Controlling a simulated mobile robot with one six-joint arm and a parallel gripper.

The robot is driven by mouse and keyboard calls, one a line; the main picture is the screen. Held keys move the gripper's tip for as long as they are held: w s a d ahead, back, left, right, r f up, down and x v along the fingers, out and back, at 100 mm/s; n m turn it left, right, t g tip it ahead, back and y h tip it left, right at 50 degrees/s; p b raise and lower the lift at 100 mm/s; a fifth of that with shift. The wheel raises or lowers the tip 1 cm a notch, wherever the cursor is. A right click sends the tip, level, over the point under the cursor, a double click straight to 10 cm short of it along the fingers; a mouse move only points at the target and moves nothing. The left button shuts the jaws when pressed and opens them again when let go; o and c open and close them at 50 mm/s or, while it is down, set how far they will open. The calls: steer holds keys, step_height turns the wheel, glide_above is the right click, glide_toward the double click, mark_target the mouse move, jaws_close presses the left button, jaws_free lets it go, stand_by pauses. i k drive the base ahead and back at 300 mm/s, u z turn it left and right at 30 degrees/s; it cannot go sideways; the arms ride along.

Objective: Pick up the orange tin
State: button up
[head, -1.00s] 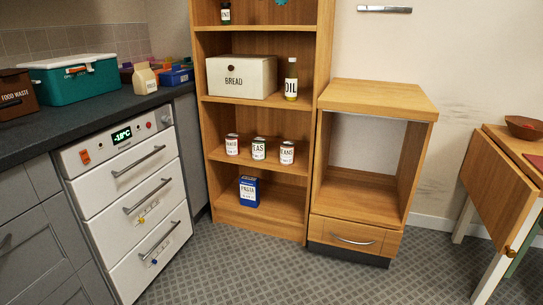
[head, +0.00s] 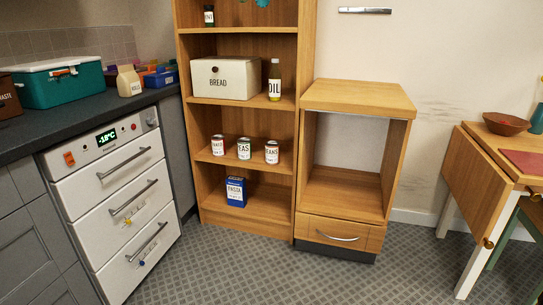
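I see no tin that is clearly orange. Three small tins with white labels stand upright in a row on a middle shelf of the wooden shelf unit: a left tin (head: 218,146), a middle tin (head: 244,149) marked something like "EAS", and a right tin (head: 272,152) marked something like "EANS". The left label is too small to read surely. My gripper is not in view.
The shelf unit (head: 297,205) also holds a bread box (head: 225,85), an oil bottle (head: 274,82) and a blue pasta box (head: 236,193). An open wooden cabinet (head: 360,97) stands right of it, a table (head: 462,190) further right. The floor (head: 230,275) in front is clear.

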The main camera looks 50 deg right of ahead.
mark_target(273, 148)
steer(key=z, duration=0.05)
steer(key=i, duration=1)
steer(key=u, duration=0.05)
